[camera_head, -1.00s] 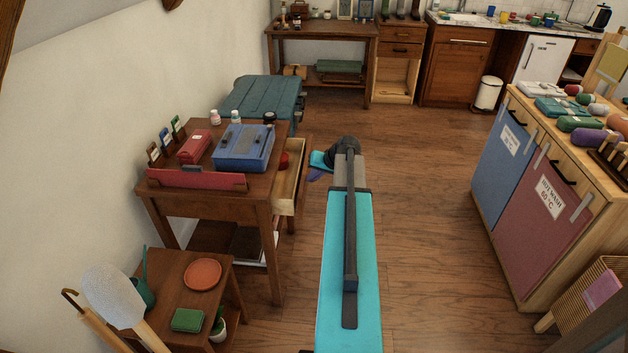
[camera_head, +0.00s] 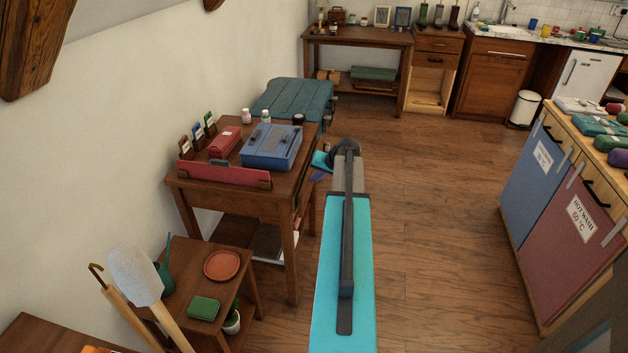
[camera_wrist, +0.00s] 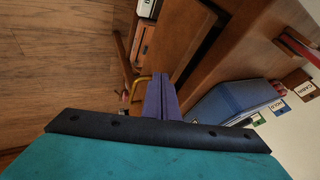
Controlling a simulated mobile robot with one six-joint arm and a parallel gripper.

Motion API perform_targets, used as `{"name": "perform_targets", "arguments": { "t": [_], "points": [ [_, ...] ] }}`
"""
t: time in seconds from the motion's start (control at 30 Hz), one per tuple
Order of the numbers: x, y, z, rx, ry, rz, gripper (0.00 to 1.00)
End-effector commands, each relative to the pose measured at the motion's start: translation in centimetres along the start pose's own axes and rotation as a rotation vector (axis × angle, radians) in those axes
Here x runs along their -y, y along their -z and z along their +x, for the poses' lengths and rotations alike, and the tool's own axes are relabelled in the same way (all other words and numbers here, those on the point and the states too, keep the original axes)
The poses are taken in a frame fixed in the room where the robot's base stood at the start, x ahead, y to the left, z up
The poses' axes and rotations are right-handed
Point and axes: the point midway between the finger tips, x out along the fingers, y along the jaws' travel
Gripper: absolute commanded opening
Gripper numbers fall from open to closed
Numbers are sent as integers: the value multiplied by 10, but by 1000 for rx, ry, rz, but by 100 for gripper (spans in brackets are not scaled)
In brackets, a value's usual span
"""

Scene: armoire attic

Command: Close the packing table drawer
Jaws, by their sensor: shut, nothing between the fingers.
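The wooden packing table (camera_head: 235,199) stands left of my arm in the head view. Its drawer front (camera_head: 308,183) is on the table's right side and now looks flush or nearly flush; no drawer interior shows. My gripper (camera_head: 320,174) has purple fingers beside that side of the table, partly hidden by my arm. In the wrist view the gripper (camera_wrist: 161,97) is shut and empty, its fingers close to brown wood of the table (camera_wrist: 185,45). I cannot tell whether they touch it.
A blue case (camera_head: 271,147) and a red box (camera_head: 224,142) sit on the table. A low stool (camera_head: 235,293) with a terracotta plate stands in front. A teal trunk (camera_head: 292,100) is behind. The laundry cabinet (camera_head: 566,205) is at right, with open floor between.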

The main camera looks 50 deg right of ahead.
Motion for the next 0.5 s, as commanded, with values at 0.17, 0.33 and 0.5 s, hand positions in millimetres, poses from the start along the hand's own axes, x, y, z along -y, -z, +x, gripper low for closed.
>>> {"name": "perform_targets", "arguments": {
  "t": [0.17,0.33,0.5],
  "points": [
    [-2,1,-1,-1,-1,2,0],
    [-6,1,-2,-1,-1,3,0],
    [-15,2,-7,-1,0,1,0]
  ]
}}
